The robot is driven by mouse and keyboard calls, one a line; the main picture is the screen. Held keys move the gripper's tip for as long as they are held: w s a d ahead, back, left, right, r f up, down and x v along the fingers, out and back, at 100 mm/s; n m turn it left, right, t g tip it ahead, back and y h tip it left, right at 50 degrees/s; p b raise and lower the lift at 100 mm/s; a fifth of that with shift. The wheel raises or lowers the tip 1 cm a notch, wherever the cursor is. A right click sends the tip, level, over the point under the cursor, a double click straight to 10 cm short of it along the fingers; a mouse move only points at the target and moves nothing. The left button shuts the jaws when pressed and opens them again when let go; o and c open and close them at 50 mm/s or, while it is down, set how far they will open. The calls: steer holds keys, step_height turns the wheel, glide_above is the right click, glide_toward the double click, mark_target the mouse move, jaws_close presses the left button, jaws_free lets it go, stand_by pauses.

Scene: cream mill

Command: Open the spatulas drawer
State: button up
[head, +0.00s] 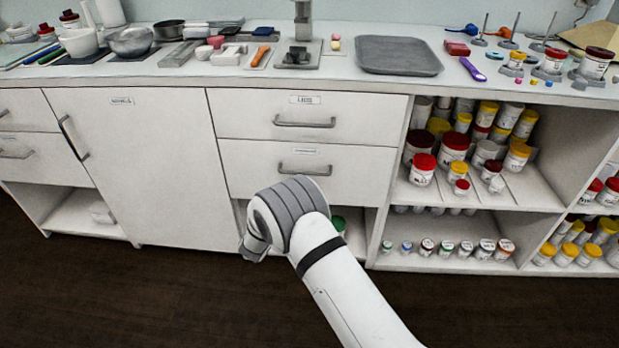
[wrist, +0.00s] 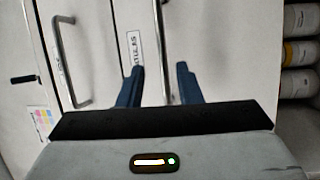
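The spatulas drawer (head: 250,180) is the lower of two stacked drawers in the middle of the white counter, and its front looks shut. Its label (wrist: 135,48) is partly legible in the wrist view, ending in what looks like "TULAS". Its grey bar handle (head: 305,170) also shows in the wrist view (wrist: 160,45), running between my blue fingertips. My gripper (wrist: 160,84) is open, with one finger on each side of the bar. I cannot tell whether the fingers touch it. In the head view my arm hides the gripper.
The lids drawer (head: 260,118) is directly above; its handle (wrist: 72,60) shows at left in the wrist view. A tall cupboard door (head: 140,160) is to the left. Open shelves (head: 480,205) with several jars are to the right. Dark floor lies in front.

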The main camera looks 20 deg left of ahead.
steer(key=x, duration=0.3)
steer(key=b+x, duration=0.1)
steer(key=x, duration=0.3)
steer(key=shift+w+f+b, duration=0.2)
steer(key=shift+w+b, duration=0.05)
steer(key=shift+b, duration=0.05)
steer(key=shift+c, duration=0.4)
jaws_close()
